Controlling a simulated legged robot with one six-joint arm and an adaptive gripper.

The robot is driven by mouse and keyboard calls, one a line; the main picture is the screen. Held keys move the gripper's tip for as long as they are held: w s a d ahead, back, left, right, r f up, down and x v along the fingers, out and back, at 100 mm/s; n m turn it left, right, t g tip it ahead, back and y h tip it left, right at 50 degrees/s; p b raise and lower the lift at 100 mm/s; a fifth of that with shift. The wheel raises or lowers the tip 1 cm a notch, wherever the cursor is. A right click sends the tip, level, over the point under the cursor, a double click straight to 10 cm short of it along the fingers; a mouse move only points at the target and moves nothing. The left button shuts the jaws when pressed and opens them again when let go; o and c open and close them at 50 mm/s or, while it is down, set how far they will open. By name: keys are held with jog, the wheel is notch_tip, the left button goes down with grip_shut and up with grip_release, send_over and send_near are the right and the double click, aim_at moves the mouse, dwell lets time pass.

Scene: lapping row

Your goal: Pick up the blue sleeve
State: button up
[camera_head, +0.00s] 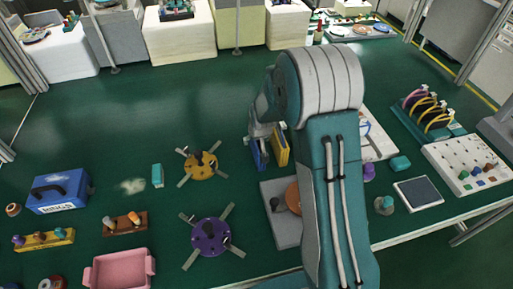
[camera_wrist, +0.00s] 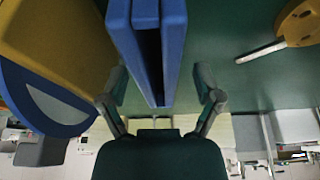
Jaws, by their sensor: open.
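The blue sleeve (camera_head: 258,154) stands on the green table beside a yellow block-like thing (camera_head: 281,146), partly hidden by my arm. In the wrist view the blue sleeve (camera_wrist: 175,45) shows as two flat blue walls with a dark slot between them. My gripper (camera_wrist: 161,92) is open, with one finger on each side of the sleeve's end. Gaps show between the fingers and the sleeve. In the head view my gripper (camera_head: 262,132) is just above the sleeve, its fingertips hard to make out.
The yellow thing (camera_wrist: 65,40) stands close on the left in the wrist view. A yellow disc with arms (camera_head: 202,167) and a purple one (camera_head: 211,236) lie left of the sleeve. A grey plate (camera_head: 283,231) is in front. Bare green table lies behind.

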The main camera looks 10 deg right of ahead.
jog(key=shift+d+f, duration=0.1)
jog(key=shift+f, duration=0.05)
grip_shut()
dwell(0.5)
